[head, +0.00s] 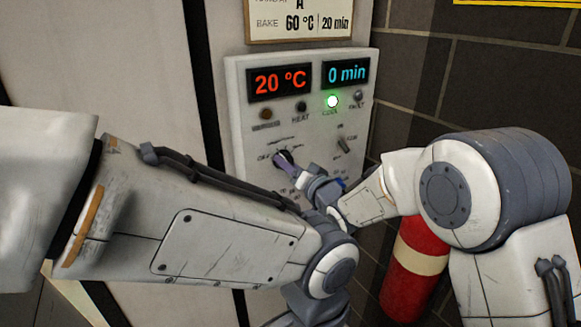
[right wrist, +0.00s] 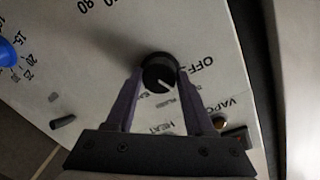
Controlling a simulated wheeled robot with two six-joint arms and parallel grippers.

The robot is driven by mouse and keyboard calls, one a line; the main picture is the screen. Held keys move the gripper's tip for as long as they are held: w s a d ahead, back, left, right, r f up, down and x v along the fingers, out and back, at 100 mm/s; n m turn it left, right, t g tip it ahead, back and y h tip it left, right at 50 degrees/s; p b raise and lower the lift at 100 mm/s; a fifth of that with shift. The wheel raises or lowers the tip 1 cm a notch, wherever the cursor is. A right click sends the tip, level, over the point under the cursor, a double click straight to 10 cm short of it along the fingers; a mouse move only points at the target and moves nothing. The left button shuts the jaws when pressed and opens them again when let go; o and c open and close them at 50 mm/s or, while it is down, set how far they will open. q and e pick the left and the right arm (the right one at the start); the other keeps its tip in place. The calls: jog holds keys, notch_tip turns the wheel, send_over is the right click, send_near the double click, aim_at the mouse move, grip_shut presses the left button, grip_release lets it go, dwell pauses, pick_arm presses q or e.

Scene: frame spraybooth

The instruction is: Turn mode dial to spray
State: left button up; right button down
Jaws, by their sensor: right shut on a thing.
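The mode dial (right wrist: 160,72) is a round black knob on the light control panel (head: 240,110). Its white pointer line tilts toward the lower right in the right wrist view, on the side of small labels partly covered by my fingers. An "OFF" label sits to its right, and "HEAT" is below. My right gripper (head: 286,163) is shut on the dial, with one purple-grey finger on each side of it. In the head view the dial is mostly hidden by the fingers. My left forearm crosses the lower left, but its gripper is out of the picture.
The panel displays (head: 279,83) read 20 °C and 0 min, and a green lamp (head: 332,101) is lit. A toggle switch (head: 343,145) and a blue knob (right wrist: 7,53) are near the dial. A red cylinder (head: 413,265) stands by the dark brick wall.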

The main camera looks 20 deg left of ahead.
jog(key=shift+a, duration=0.1)
jog(key=shift+c, duration=1.3)
grip_release()
jog(key=shift+a, duration=0.1)
jog(key=b+v, duration=0.4)
jog(key=v, duration=0.6)
jog(key=shift+s+d, duration=0.2)
jog(key=shift+d, duration=0.1)
